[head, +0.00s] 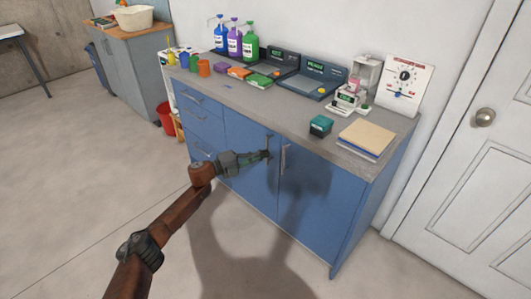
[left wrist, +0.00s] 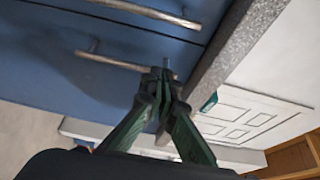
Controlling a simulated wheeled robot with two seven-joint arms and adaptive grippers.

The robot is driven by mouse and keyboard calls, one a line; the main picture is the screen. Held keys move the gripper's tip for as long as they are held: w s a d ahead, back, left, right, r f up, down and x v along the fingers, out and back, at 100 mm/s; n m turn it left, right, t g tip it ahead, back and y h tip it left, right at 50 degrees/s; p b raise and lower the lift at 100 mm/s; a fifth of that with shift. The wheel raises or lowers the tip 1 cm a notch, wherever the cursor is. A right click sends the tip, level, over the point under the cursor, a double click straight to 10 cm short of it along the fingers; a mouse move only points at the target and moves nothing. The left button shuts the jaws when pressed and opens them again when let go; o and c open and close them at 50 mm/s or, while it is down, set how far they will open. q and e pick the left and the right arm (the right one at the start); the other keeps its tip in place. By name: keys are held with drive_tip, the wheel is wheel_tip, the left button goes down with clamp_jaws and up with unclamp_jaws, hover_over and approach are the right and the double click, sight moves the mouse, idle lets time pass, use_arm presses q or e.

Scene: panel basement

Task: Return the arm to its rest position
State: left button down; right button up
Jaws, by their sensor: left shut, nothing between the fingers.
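My left arm comes in from the lower left of the head view. Its gripper (head: 268,155) is in front of the blue cabinet's (head: 235,150) doors, close to the upright door handle (head: 283,158). The fingers are shut with nothing between them. In the left wrist view the closed fingertips (left wrist: 165,72) are beside the end of a bar handle (left wrist: 110,60); I cannot tell whether they touch it. A second bar handle (left wrist: 145,12) runs alongside. Both cabinet doors look shut. My right gripper is not in view.
The grey countertop (head: 290,110) holds several bottles, two dark scales, a teal box (head: 321,126) and stacked boards (head: 366,138). A red bucket (head: 166,118) stands left of the cabinet. A white door (head: 475,170) is at right. The floor at left is clear.

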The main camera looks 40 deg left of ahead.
use_arm(q)
drive_tip(key=s+a+b, duration=0.1)
drive_tip(key=a, duration=0.7)
drive_tip(key=shift+a+f+b, duration=0.2)
drive_tip(key=shift+f+b, duration=0.05)
drive_tip(key=shift+b, duration=0.05)
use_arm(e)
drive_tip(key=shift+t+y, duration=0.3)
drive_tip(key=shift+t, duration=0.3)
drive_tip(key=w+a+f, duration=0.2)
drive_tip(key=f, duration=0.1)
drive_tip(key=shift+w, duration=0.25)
use_arm(q)
drive_tip(key=shift+d+f, duration=0.1)
